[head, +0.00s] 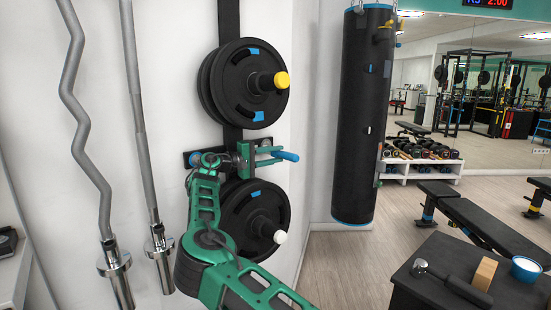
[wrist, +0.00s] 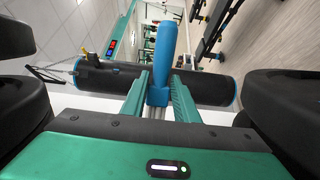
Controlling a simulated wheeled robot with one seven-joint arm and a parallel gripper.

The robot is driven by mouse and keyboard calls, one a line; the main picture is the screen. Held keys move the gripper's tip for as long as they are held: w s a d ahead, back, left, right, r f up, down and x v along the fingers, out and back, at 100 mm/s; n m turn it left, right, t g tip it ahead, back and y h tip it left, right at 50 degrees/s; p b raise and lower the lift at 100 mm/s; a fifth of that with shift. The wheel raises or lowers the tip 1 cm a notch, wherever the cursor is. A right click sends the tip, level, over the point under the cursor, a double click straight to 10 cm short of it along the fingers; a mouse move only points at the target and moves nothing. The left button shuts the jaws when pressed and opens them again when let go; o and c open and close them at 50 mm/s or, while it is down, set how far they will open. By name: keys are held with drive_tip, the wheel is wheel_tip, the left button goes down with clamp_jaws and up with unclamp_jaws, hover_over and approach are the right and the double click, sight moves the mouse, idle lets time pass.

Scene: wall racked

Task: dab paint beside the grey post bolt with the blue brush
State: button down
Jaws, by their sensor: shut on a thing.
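My gripper (head: 270,156) is between the upper and lower weight plates in the head view, pointing right, away from the wall. It is shut on the blue brush (head: 288,156). In the wrist view, the blue brush (wrist: 161,45) sticks out past the green fingers (wrist: 160,92). Its bristles cannot be made out. I cannot pick out the grey post bolt in either view. The brush end appears in open space, apart from the plates and the hanging bag.
Upper plates (head: 229,92) and lower plates (head: 243,205) hang close above and below my gripper. A black punching bag (head: 362,120) hangs to the right. Two metal bars lean at left. A black box (head: 425,295) holds a ball-ended tool, a wooden block (head: 485,273) and a bowl (head: 526,270).

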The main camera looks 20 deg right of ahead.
drive_tip(key=v, duration=0.8)
idle(1.4)
drive_tip(key=shift+s, duration=0.1)
drive_tip(key=s+d, duration=0.2)
drive_tip(key=s, duration=0.4)
drive_tip(key=shift+d, duration=0.35)
drive_tip(key=shift+s, duration=0.15)
idle(0.3)
